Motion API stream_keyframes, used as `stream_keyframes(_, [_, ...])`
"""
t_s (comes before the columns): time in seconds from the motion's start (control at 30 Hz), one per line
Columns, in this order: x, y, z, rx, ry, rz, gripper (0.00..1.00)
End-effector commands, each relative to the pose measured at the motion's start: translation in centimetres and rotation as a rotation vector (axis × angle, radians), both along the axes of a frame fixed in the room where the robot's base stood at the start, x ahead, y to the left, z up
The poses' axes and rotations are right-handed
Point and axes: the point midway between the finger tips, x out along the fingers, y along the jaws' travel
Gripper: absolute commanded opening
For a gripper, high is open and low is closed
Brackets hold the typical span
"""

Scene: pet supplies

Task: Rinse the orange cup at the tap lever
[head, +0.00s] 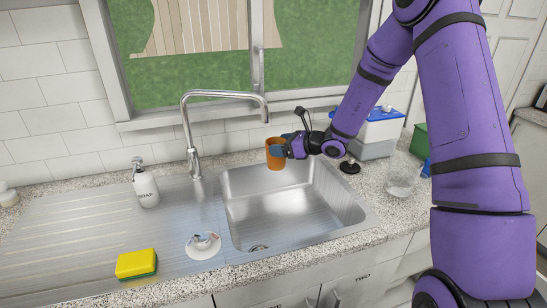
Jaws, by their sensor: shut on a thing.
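The orange cup (274,158) is held upright, as far as I can tell, above the back part of the sink (290,205). My gripper (283,148) comes from the right and is shut on the cup's side; the fingers are partly hidden. The silver tap (190,135) stands at the back left of the sink. Its spout end (265,115) is above the cup, slightly to its left in the picture, with a gap between. I see no water running. I cannot make out a separate tap lever.
On the drainboard (100,230) are a soap bottle (145,187), a yellow and green sponge (137,263) and a small shiny round thing (203,245). A blue-lidded box (378,135) and a clear bowl (400,183) stand right of the sink. The basin is empty.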

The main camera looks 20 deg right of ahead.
Motion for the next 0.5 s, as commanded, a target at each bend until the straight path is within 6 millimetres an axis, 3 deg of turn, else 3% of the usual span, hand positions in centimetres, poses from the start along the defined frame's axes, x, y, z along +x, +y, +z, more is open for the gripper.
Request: stream_keyframes(0.5, [-0.18, 0.64, 0.03, 0.001, 0.001, 0.001, 0.49])
